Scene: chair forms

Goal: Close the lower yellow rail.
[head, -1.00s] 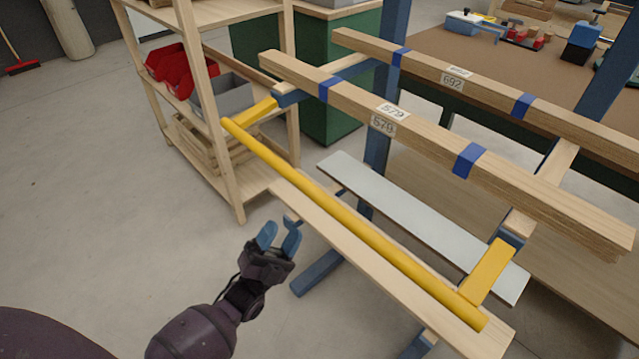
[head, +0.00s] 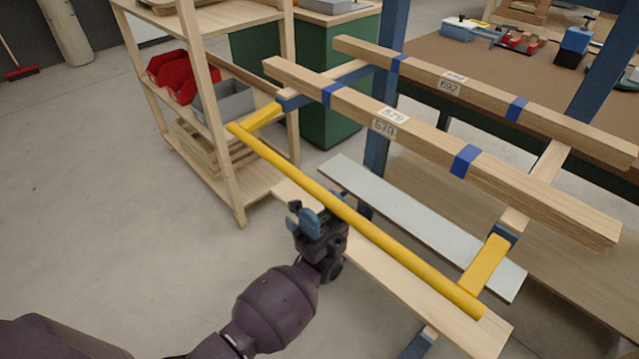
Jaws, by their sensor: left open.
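The yellow rail (head: 362,226) is a long bar running from upper left to lower right. Short yellow arms (head: 484,265) join its two ends to the blue rack frame, and it stands out in front of the rack. My left gripper (head: 307,218) is just in front of the rail, left of its middle, with its blue fingers apart and nothing visible between them. I cannot tell whether it touches the rail. My right gripper does not show.
Two wooden beams with labels and blue bands, the nearer one (head: 420,135) above the rail, lie on the rack. A wooden board (head: 430,295) and a white board (head: 420,230) are lower down. A wooden shelf (head: 215,140) with red bins stands left.

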